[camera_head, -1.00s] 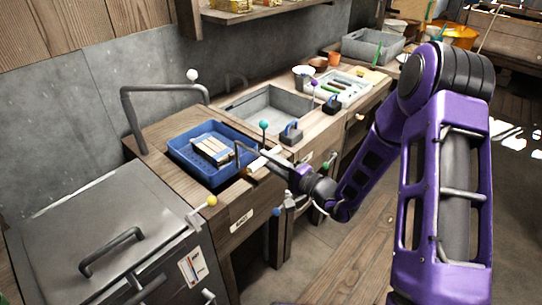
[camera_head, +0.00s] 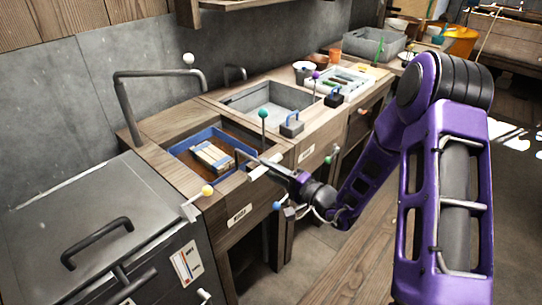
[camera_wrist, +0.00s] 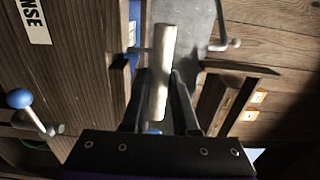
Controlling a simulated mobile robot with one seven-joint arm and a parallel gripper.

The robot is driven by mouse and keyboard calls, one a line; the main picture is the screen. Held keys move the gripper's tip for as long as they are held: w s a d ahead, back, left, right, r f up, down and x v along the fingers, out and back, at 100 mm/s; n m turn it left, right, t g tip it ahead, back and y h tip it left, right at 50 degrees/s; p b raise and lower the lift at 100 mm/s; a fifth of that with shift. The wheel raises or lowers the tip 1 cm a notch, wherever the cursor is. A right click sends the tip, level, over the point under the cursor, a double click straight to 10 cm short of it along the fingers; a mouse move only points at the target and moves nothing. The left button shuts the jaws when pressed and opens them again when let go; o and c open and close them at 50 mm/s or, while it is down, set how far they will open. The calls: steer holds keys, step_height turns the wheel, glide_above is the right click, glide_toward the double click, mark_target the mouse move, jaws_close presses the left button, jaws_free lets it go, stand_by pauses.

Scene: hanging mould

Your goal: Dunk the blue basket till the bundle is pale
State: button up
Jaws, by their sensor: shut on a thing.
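The blue basket (camera_head: 192,140) sits sunk in a wood-rimmed basin at the left of the counter in the head view, its rim near the basin's edge. The bundle (camera_head: 212,157) of cream-coloured strips lies in it; brownish colour surrounds it, and I cannot tell the liquid's depth. My gripper (camera_head: 266,168) is at the basket's right side. In the wrist view my gripper (camera_wrist: 163,80) is shut on a pale round bar, the basket's handle (camera_wrist: 163,50). Only a sliver of blue shows behind it there.
A grey lidded tank (camera_head: 85,225) stands at left. A grey sink (camera_head: 265,100) lies behind the basin.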

step_height(320, 180, down, 8)
steer(key=shift+s+f, duration=0.15)
steer(key=shift+f, duration=0.1)
stand_by(0.5)
step_height(320, 180, up, 16)
steer(key=p, duration=0.8)
steer(key=shift+w, duration=0.2)
steer(key=shift+f, duration=0.1)
steer(key=o, duration=1)
steer(key=shift+c, duration=0.2)
